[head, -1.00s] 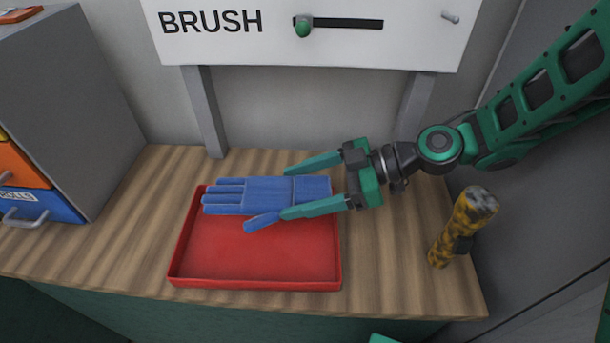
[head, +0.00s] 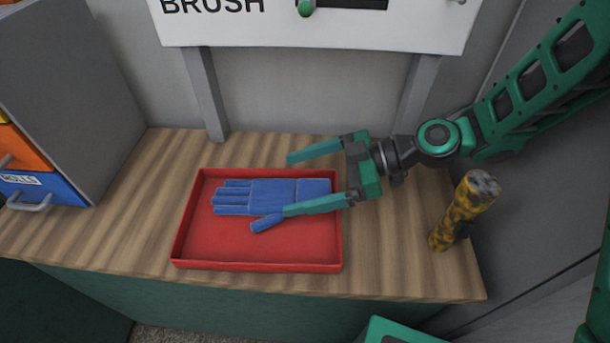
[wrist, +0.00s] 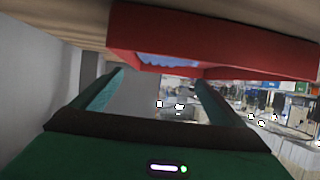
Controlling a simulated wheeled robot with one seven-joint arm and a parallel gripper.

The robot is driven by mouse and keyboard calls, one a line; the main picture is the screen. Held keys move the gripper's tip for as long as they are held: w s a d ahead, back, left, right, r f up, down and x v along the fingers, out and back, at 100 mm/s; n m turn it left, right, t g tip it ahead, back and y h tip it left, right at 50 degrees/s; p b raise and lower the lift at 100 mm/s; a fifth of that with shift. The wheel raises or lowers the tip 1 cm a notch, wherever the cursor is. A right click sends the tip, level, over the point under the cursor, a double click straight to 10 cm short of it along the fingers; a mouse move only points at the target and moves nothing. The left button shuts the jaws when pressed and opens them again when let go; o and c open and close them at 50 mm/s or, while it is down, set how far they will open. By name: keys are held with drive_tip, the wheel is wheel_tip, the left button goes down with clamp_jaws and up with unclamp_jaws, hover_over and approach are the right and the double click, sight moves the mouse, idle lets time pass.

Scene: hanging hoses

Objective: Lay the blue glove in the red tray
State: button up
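The blue glove (head: 262,196) lies flat inside the red tray (head: 256,262), near its back wall, with its fingers toward the left. My gripper (head: 289,184) is open, its two green fingers spread apart and reaching in from the right. The nearer finger crosses in front of the glove's thumb side and hides part of it. The farther finger is past the tray's back wall in the picture. In the wrist view a sliver of the glove (wrist: 168,61) shows at the tray (wrist: 215,42), and nothing shows between my fingers (wrist: 161,78).
A yellow and black flashlight-like object (head: 465,212) stands on the wooden bench (head: 385,240) to the right. A grey cabinet with coloured drawers (head: 75,95) stands at the left. A white board marked BRUSH (head: 310,28) is behind. Bench between cabinet and tray is clear.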

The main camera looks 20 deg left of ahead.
drive_tip(key=shift+r, duration=0.15)
drive_tip(key=shift+r, duration=0.3)
drive_tip(key=r, duration=0.3)
drive_tip(key=shift+s+a+r, duration=0.2)
drive_tip(key=shift+s+r, duration=0.1)
drive_tip(key=shift+r, duration=0.05)
drive_tip(key=s+a+r, duration=0.3)
drive_tip(key=s+r, duration=0.3)
drive_tip(key=s, duration=0.4)
drive_tip(key=shift+a+r, duration=0.2)
drive_tip(key=shift+a, duration=0.1)
drive_tip(key=shift+s, duration=0.1)
